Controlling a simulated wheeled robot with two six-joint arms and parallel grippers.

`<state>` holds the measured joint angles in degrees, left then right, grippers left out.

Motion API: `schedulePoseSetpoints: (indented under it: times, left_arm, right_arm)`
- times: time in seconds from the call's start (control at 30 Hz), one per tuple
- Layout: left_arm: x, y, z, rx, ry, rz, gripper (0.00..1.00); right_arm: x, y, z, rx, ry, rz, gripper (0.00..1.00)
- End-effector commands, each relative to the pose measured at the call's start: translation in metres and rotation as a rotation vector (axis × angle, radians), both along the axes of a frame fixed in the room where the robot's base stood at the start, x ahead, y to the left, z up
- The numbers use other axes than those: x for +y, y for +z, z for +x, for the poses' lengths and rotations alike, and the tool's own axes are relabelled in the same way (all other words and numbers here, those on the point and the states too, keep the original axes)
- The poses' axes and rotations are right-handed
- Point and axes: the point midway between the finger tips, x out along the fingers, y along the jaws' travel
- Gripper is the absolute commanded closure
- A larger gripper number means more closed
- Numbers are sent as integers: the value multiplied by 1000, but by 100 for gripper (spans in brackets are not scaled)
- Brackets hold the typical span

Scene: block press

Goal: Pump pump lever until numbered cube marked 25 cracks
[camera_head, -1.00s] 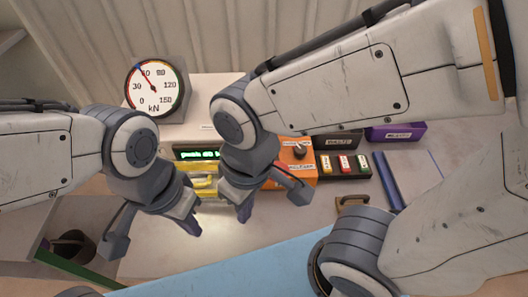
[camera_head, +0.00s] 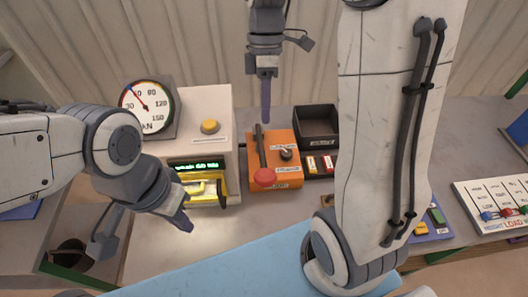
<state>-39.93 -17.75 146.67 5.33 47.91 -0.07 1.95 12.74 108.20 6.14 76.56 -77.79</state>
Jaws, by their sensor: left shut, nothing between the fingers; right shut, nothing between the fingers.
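The orange pump unit (camera_head: 290,177) stands on the table right of the press. Its dark pump lever (camera_head: 261,150) ends in a red knob (camera_head: 264,177) at the near side. My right gripper (camera_head: 265,112) is shut and empty, pointing down near the lever's far end; I cannot tell whether it touches. My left gripper (camera_head: 183,222) is shut and empty in front of the press. The beige press (camera_head: 205,108) has a lit green display (camera_head: 197,165) and a yellow-framed opening (camera_head: 208,191). I cannot make out the cube marked 25. The gauge (camera_head: 146,107) has its needle pointing up-left.
A yellow button (camera_head: 210,126) sits on the press top. A black bin (camera_head: 317,125) stands right of the pump. A load board (camera_head: 495,205) and a small blue tray (camera_head: 433,226) lie at right. A green-edged dark tray is at lower left.

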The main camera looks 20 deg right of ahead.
Motion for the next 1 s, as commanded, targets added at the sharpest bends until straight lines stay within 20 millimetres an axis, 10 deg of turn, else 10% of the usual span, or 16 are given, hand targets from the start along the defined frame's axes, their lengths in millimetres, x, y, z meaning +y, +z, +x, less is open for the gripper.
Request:
schedulePoseSetpoints:
  times: [0.47, 1.0]
  left_arm:
    - [0, 3, 0, 0, 0, 0, 100]
    - [0, 31, 0, 0, -5, 0, 100]
  right_arm:
    - [2, -12, -4, 3, 4, 1, 100]
    - [13, -110, -36, 5, 4, 1, 100]
